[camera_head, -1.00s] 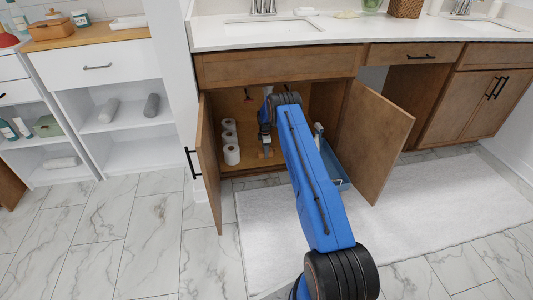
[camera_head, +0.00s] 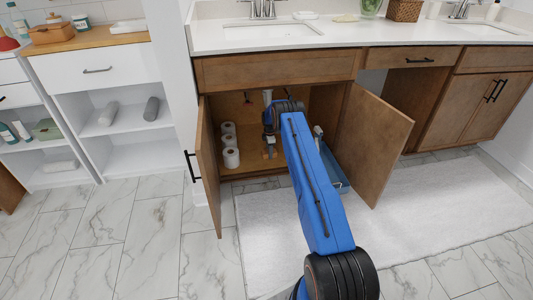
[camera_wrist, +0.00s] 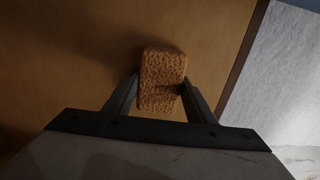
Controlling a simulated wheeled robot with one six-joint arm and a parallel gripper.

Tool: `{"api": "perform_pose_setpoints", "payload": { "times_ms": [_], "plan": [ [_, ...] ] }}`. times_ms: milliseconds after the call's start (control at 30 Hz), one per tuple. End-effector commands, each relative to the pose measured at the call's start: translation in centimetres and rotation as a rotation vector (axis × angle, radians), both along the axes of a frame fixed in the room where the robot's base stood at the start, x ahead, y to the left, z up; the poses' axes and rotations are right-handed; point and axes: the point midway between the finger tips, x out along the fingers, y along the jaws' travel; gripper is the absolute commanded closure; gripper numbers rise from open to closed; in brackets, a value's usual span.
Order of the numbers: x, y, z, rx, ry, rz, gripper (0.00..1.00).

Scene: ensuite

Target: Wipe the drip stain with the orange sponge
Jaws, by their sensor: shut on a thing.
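The orange sponge (camera_wrist: 162,78) sits between the two fingers of my gripper (camera_wrist: 160,92) in the wrist view, which are shut on its sides. Behind it is the brown wooden cabinet floor (camera_wrist: 70,60); I cannot tell whether the sponge touches it. In the head view my gripper (camera_head: 268,148) is inside the open sink cabinet, low and near its front, partly hidden by my blue arm. I cannot make out the drip stain in either view.
Toilet rolls (camera_head: 230,157) stand just left of my gripper in the cabinet. The open left door (camera_head: 207,165) and right door (camera_head: 372,145) flank my arm. A blue caddy (camera_head: 334,170) is to its right. A white rug (camera_head: 420,200) lies in front.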

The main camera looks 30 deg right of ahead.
Motion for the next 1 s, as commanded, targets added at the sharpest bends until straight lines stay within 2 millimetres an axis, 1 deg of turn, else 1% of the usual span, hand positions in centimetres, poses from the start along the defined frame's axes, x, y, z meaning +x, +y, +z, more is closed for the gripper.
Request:
{"api": "perform_pose_setpoints", "payload": {
  "times_ms": [33, 267, 633, 867, 1000],
  "plan": [
    [-0.2, -0.2, -0.3, 0.0, 0.003, 0.0, 0.68],
    [-0.5, -0.9, -0.4, 0.0, 0.005, -0.001, 0.68],
    [-1.3, -3.4, -0.3, 0.0, 0.005, -0.001, 0.68],
    [-1.4, -4.0, -0.2, 0.0, 0.005, -0.001, 0.68],
    [-1.6, -4.8, -0.1, 0.0, 0.004, -0.002, 0.68]
  ]
}}
